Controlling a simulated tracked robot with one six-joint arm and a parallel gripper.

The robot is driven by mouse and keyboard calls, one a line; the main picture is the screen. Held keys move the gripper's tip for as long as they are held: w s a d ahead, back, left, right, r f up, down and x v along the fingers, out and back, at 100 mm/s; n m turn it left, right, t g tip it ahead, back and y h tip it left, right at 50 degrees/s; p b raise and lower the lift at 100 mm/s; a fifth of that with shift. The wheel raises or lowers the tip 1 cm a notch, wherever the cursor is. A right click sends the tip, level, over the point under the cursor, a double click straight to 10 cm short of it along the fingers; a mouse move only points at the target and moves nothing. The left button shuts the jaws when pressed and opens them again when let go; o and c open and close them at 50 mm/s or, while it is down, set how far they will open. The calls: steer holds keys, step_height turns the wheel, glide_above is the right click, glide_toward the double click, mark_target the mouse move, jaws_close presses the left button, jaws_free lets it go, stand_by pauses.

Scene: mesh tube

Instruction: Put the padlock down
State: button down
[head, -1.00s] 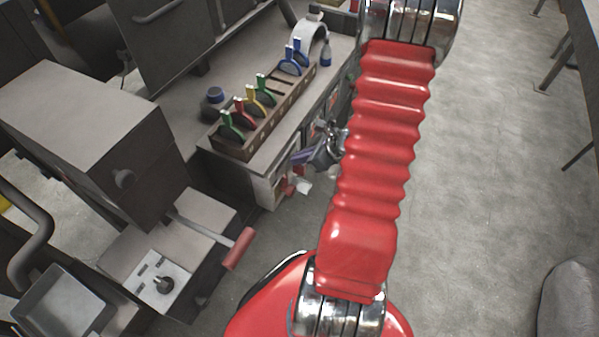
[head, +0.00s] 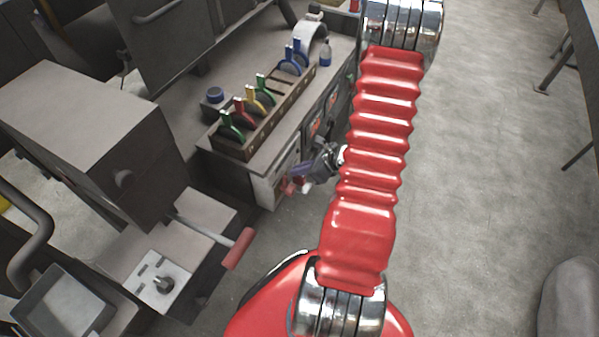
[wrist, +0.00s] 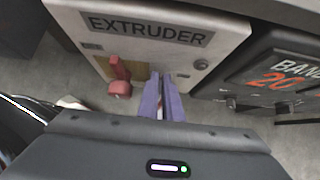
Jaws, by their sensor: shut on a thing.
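My gripper (wrist: 161,99) has purple fingers, and in the wrist view they are close together in front of the panel marked EXTRUDER (wrist: 150,45). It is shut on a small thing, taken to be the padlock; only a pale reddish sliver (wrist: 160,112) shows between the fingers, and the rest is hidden. In the head view my gripper (head: 303,171) is beside the front of the low cabinet, partly behind my red arm.
A red lever (wrist: 119,78) is on the panel, left of the fingers. A panel marked BAND 20 (wrist: 285,75) is to the right. A rack (head: 262,110) with several coloured hasps stands on the cabinet top. Open floor (head: 480,150) lies right of my arm.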

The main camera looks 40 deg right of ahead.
steer(key=shift+f, duration=0.85)
steer(key=c, duration=1.9)
jaws_free()
steer(key=shift+c, duration=0.2)
steer(key=v, duration=1.2)
